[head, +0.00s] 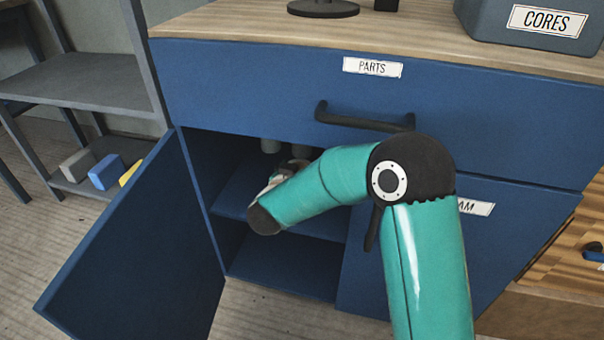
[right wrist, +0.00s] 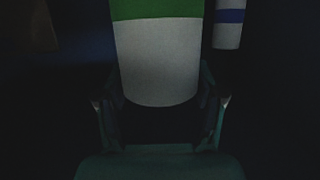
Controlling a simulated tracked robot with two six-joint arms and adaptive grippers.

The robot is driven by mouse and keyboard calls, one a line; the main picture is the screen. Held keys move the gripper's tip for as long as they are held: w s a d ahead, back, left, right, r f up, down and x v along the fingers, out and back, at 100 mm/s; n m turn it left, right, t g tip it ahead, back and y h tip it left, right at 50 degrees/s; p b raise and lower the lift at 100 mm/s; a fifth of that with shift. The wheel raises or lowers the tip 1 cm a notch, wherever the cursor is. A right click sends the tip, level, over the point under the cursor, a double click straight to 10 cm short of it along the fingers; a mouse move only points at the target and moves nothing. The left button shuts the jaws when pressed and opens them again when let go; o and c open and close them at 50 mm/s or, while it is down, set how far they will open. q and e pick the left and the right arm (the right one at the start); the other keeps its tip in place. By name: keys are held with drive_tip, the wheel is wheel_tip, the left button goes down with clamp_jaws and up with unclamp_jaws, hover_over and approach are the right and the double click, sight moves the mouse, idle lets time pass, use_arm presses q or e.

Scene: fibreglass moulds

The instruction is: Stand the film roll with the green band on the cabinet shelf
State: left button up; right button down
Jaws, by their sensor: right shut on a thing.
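The film roll with the green band (right wrist: 158,60) is white and lies between the fingers of my right gripper (right wrist: 162,103) in the right wrist view. The gripper is shut on it. In the head view my right gripper (head: 287,172) is inside the open cabinet, above the cabinet shelf (head: 237,190), and mostly hidden by my own wrist. Whether the roll's base touches the shelf cannot be seen. My left gripper is not in view.
A white roll with a blue band (right wrist: 229,20) stands close to the right in the right wrist view. The cabinet's left door (head: 140,240) is swung open. The PARTS drawer with its black handle (head: 362,120) is right above the opening. The lower compartment (head: 280,265) looks empty.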

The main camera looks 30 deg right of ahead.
drive_tip(key=shift+r, duration=0.1)
drive_tip(key=shift+c, duration=0.7)
unclamp_jaws()
